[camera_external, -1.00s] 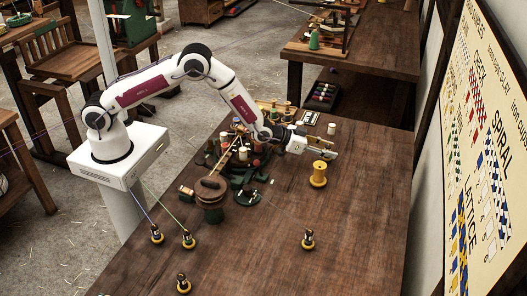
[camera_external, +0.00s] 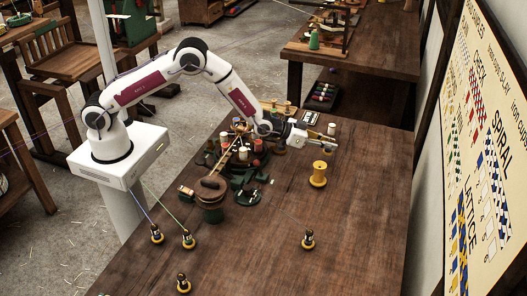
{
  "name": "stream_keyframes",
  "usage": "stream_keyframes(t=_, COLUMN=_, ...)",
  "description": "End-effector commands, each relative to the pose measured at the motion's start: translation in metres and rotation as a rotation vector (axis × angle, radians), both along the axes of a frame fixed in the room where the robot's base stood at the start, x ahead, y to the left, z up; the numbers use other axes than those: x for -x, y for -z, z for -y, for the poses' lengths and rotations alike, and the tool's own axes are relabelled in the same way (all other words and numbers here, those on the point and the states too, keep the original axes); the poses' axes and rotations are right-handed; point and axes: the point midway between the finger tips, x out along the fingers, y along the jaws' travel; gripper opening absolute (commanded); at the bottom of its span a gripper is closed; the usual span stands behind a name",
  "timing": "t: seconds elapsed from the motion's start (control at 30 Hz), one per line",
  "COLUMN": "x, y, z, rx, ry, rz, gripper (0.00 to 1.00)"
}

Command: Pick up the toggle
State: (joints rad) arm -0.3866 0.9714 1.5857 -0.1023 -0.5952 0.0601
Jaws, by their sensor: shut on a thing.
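My gripper (camera_external: 323,140) is over the dark wooden table (camera_external: 345,240), behind and above the yellow spool (camera_external: 318,174). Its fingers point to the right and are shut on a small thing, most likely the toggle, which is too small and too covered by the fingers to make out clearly. My gripper is raised off the table top.
Left of my gripper stands a dark round stand with several bobbins (camera_external: 243,153). A white-topped piece (camera_external: 331,129) stands just behind the gripper. Several small weighted bobbins (camera_external: 308,240) stand on the front table. The right side is clear.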

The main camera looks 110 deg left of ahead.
Motion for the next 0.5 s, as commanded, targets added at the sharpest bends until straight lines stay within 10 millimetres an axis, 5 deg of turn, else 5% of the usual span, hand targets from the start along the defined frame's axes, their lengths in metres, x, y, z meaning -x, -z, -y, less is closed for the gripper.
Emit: stream_keyframes(t=0.5, x=0.000, y=-0.064, z=0.000, rx=0.000, ry=-0.001, rz=0.002, gripper=0.00)
